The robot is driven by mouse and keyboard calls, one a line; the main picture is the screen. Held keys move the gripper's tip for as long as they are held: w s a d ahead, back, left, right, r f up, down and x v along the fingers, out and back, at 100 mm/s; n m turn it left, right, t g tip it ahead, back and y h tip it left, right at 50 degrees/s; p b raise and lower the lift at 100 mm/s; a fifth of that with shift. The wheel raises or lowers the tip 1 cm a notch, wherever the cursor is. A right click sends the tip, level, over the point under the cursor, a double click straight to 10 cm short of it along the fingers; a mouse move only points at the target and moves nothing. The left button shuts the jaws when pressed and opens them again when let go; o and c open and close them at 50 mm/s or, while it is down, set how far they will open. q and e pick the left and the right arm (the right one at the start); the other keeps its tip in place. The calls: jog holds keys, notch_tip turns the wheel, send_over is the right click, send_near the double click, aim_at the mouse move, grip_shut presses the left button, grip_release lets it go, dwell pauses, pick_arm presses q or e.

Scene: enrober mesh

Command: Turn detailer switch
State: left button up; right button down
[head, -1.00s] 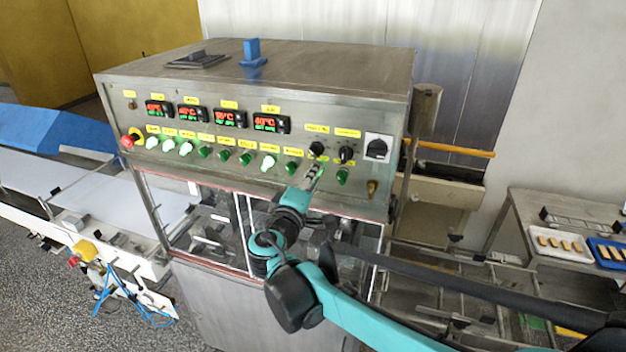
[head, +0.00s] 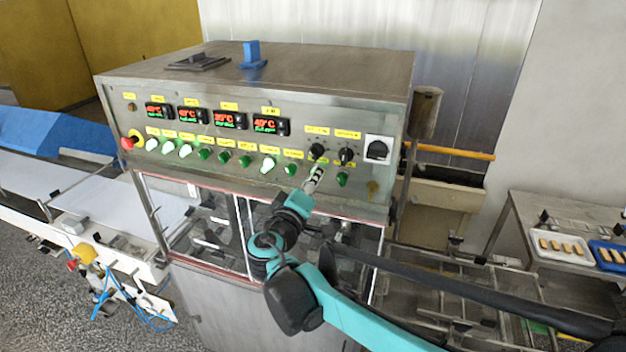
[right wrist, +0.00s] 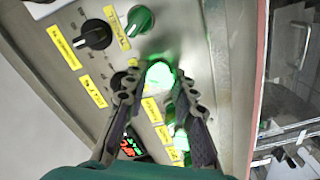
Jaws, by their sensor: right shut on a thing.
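The steel control panel (head: 225,125) carries a row of green switches with yellow labels, too small to read as "detailer". My right gripper (head: 317,175) is at the right part of this row, below a black knob (head: 317,150). In the right wrist view my right gripper (right wrist: 155,88) has its fingers on either side of a brightly lit green switch (right wrist: 160,74) and is shut on it. The gripper partly hides this switch in the head view. A darker green switch (right wrist: 140,20) lies beside it, also in the head view (head: 342,179). My left gripper is not in view.
Another black knob (right wrist: 95,34) sits close to the fingers in the right wrist view. A red emergency button (head: 128,142) is at the panel's left end. A rotary main switch (head: 377,150) is at its right end. Glass doors (head: 210,225) lie below the panel.

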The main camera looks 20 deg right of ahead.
jog(key=c, duration=1.2)
grip_release()
jog(key=v, duration=1.2)
jog(key=s+d+f+m+g+y+b, duration=0.1)
jog(key=s+d+f+g+b, duration=0.2)
jog(key=f, duration=0.6)
jog(key=s+d+f+g+y+b, duration=0.1)
jog(key=d+f+b, duration=0.35)
jog(key=f, duration=0.35)
jog(key=s+d+f+m+g+y+b, duration=0.1)
jog(key=s+d+f+g+b, duration=0.15)
jog(key=f+b, duration=0.45)
jog(key=s+a+f+m+y+b, duration=0.1)
jog(key=s+f+y+b, duration=0.1)
jog(key=f, duration=0.5)
jog(key=s+a+f+m+g+y+b, duration=0.1)
jog(key=s+f+b, duration=0.3)
jog(key=f, duration=0.4)
jog(key=s+a+f+m+y+b, duration=0.1)
jog(key=s+f+y+b, duration=0.2)
jog(key=f, duration=0.5)
jog(key=shift+s+a+f+y+b, duration=0.2)
jog(key=shift+y+b, duration=0.3)
jog(key=shift+b, duration=0.45)
